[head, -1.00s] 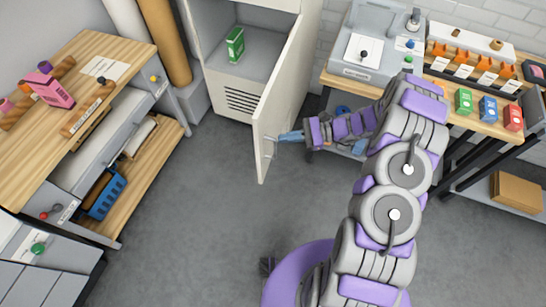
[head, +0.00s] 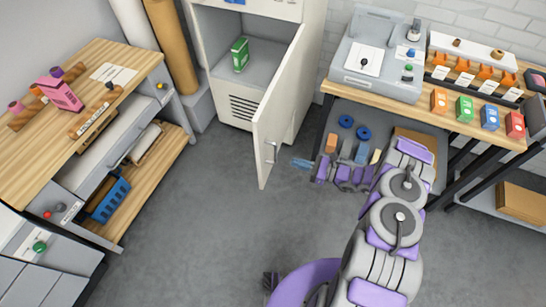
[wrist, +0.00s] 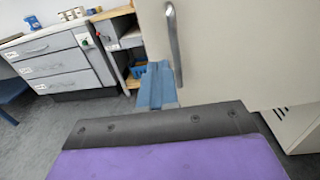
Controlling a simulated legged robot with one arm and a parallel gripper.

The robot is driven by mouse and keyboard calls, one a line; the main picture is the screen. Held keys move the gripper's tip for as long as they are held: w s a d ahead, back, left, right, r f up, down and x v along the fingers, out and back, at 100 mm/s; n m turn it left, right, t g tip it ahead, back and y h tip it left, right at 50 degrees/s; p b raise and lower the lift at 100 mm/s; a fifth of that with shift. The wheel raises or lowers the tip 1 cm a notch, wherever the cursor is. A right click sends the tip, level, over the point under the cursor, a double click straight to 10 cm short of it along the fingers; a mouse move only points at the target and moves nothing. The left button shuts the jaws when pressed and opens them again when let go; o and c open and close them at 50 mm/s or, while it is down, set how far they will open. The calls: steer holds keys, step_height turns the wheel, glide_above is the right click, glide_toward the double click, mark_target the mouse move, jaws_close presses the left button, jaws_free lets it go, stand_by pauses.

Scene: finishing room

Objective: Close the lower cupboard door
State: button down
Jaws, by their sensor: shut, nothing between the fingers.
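The lower cupboard door (head: 275,113) is cream white and stands open, swung out toward me from its hinge on the right. The cupboard (head: 241,108) behind it shows a green box (head: 240,54) on its inner shelf. My gripper (head: 299,163) is shut and empty, just right of the door's free edge, with a small gap to it. In the wrist view, my blue fingers (wrist: 157,86) are in front of the door (wrist: 235,50), beside and below its vertical metal handle (wrist: 174,45). I cannot tell there whether they touch the door.
A wooden workbench (head: 28,150) with drawers stands at left. At right, a wooden table (head: 450,112) carries a grey machine and colored boxes; a lower shelf holds blue rings (head: 346,121). The grey floor (head: 200,235) in front of the cupboard is clear.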

mark_target(263, 154)
steer(key=b+x, duration=0.1)
steer(key=x, duration=0.9)
steer(key=shift+s+a+f+b, duration=0.15)
steer(key=shift+s+b, duration=0.05)
steer(key=shift+b, duration=0.15)
steer(key=shift+w+a, duration=0.2)
steer(key=shift+w, duration=0.05)
steer(key=shift+a, duration=0.15)
